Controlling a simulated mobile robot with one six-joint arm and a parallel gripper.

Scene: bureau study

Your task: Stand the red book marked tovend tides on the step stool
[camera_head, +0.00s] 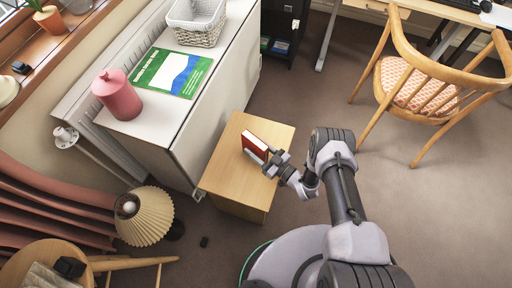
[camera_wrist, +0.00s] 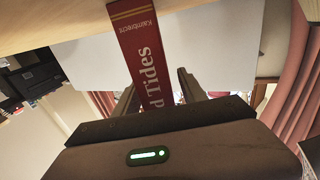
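The red book (camera_head: 255,147) stands upright on the light wooden top of the step stool (camera_head: 222,170), with its pale pages showing in the head view. In the wrist view its red spine (camera_wrist: 137,45) reads "Kambrecht" and "d Tides"; the rest of the title is hidden behind my gripper. My gripper (camera_head: 272,163) is at the book's near right side. In the wrist view the fingers of my gripper (camera_wrist: 157,83) are apart on either side of the spine, with a visible gap at the right finger.
A white cabinet (camera_head: 222,75) stands left of the stool, bearing a pink canister (camera_head: 118,97), a green-and-white book (camera_head: 170,73) and a basket (camera_head: 196,22). A lamp (camera_head: 146,215) is at lower left. A wooden chair (camera_head: 440,85) stands right; carpet between is clear.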

